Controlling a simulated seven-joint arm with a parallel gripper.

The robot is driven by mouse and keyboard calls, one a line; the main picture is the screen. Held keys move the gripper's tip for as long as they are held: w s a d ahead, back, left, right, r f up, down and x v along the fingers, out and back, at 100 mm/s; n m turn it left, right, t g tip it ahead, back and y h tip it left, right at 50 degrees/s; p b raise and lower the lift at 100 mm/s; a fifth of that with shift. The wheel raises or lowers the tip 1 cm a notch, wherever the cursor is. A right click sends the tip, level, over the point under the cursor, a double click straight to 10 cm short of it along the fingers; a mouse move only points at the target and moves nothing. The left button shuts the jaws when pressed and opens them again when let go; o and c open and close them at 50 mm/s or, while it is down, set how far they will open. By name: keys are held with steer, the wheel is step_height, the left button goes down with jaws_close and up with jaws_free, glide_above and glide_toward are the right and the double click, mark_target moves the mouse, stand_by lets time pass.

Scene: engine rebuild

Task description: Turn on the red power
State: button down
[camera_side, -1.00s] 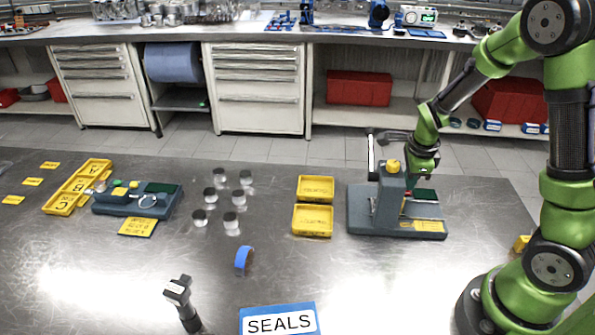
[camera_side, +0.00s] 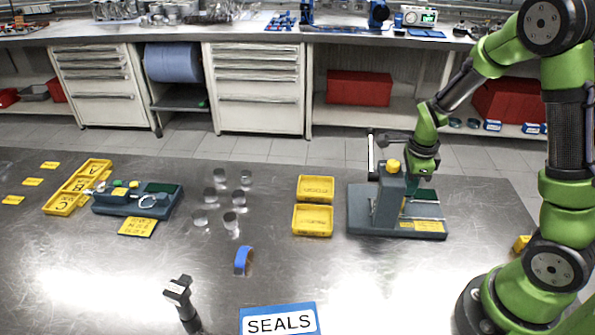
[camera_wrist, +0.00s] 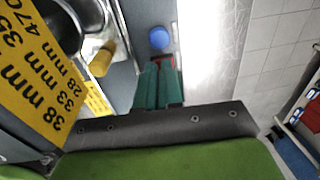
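My gripper (camera_wrist: 160,68) shows in the wrist view as two teal fingers side by side, with no clear gap between them. A small red part (camera_wrist: 168,60) shows right at the fingertips, mostly hidden by them; I cannot tell whether they touch it. A round blue button (camera_wrist: 159,38) lies just beyond it on the same grey machine. In the side view, this machine (camera_side: 360,215) stands on the right of the table, with an upright post and a yellow knob (camera_side: 393,165). My wrist is low over the machine behind the post, which hides much of the fingers.
Two yellow trays (camera_side: 313,221) stand left of the machine. Several metal cylinders (camera_side: 231,222), a blue ring (camera_side: 243,261) and a second device (camera_side: 125,207) are farther left. In the wrist view, a yellow size label (camera_wrist: 35,80) and yellow knob (camera_wrist: 102,58) are left of my fingers.

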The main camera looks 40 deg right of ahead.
steer(key=shift+s+a, duration=0.15)
steer(key=shift+s, duration=0.05)
step_height(320, 180, up, 14)
steer(key=shift+s+a, duration=0.3)
steer(key=shift+a, duration=0.05)
stand_by(0.4)
steer(key=shift+w+r+t+h, duration=0.1)
steer(key=shift+t+h, duration=0.2)
steer(key=f, duration=0.4)
steer(key=w+d+f, duration=0.1)
steer(key=f, duration=0.9)
steer(key=shift+w+d, duration=0.35)
steer(key=shift+d, duration=0.05)
steer(key=shift+r, duration=0.1)
